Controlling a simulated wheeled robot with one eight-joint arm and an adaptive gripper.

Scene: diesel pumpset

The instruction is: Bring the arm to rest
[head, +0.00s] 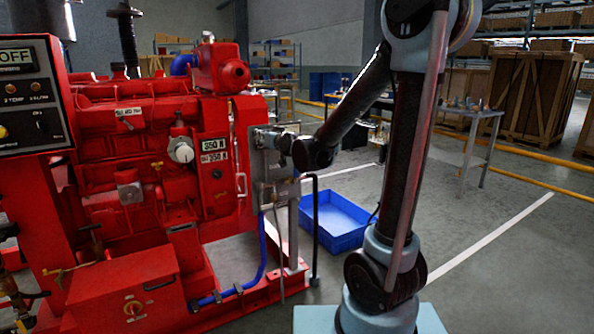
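My arm rises from its pale blue base, bends at a high elbow and slopes down to the left. Its dark wrist is beside the right end of the red diesel pumpset (165,190). My gripper (273,140) is at the grey plate (268,185) on that end, small and partly hidden by the wrist. I cannot tell whether its fingers are open or shut, or whether they touch anything there.
A black-faced control panel (30,98) reading OFF is at the far left. A blue bin (345,238) lies on the floor behind my arm. A metal table (485,118) and wooden crates (530,95) stand at the right. The floor at the right front is clear.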

